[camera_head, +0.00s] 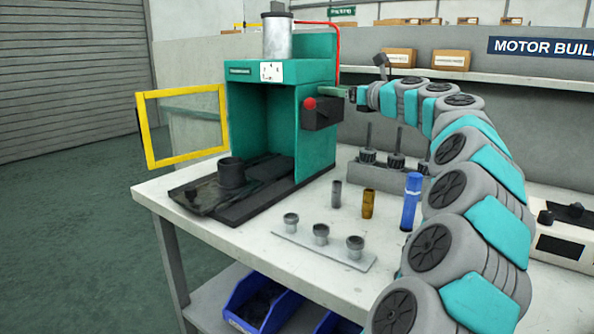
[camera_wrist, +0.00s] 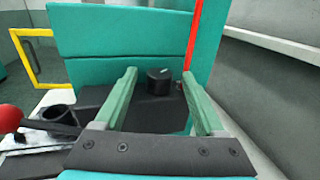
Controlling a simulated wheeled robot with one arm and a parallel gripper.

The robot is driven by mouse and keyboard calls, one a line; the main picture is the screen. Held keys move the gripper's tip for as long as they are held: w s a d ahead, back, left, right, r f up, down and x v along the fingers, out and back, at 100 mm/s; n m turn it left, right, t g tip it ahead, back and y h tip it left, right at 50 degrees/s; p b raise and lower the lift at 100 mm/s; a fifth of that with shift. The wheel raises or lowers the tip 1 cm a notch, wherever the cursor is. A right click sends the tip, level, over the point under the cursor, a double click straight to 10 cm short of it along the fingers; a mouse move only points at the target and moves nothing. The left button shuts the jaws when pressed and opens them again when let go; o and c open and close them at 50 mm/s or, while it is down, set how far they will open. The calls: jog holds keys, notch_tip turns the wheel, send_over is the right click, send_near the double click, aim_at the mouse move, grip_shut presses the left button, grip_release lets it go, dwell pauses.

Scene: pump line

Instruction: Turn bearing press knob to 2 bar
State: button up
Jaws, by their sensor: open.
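The bearing press (camera_head: 315,160) is a teal cabinet at the back left of the bench. In the wrist view, a short black round knob (camera_wrist: 158,84) with a light pointer mark stands on a dark panel of the press. Any scale around it is too small to read. My gripper (camera_head: 341,92) is beside the upper right side of the press in the head view. In the wrist view, its two green fingers (camera_wrist: 161,73) are open, with the knob showing in the gap between them. The fingers appear apart from the knob. I cannot make out the knob in the head view.
A red ball handle (camera_head: 310,104) sits close by on the press side. A red hose (camera_wrist: 191,40) runs near the right finger. The yellow-framed guard (camera_head: 150,130) stands open at left. Small parts and a blue bottle (camera_head: 411,203) stand on the bench (camera_head: 240,225).

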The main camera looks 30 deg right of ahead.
jog(key=shift+d+n+y, duration=0.15)
jog(key=shift+n+y, duration=0.35)
jog(key=shift+y, duration=0.3)
